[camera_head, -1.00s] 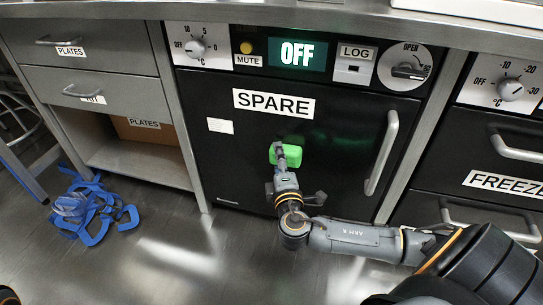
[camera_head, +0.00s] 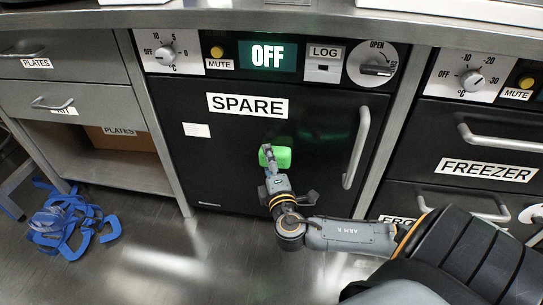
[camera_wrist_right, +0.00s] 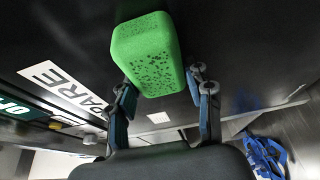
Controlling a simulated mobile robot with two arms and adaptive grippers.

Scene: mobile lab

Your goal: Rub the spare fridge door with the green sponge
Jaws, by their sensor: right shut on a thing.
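The spare fridge door (camera_head: 310,125) is a black panel with a white SPARE label (camera_head: 247,105) and a grey vertical handle (camera_head: 356,147). It looks closed. My right gripper (camera_head: 268,157) is in front of the middle of the door, below the label, and is shut on the green sponge (camera_head: 282,156). In the right wrist view the sponge (camera_wrist_right: 146,52) sits between the two fingers (camera_wrist_right: 163,105), its far end at or very near the black door. I cannot tell for sure whether it touches. My left gripper is not in view.
Blue straps (camera_head: 68,222) lie in a pile on the floor at the left. An open shelf with a PLATES box (camera_head: 125,139) is left of the fridge. The freezer (camera_head: 490,150) with its handles is at the right. The floor before the door is clear.

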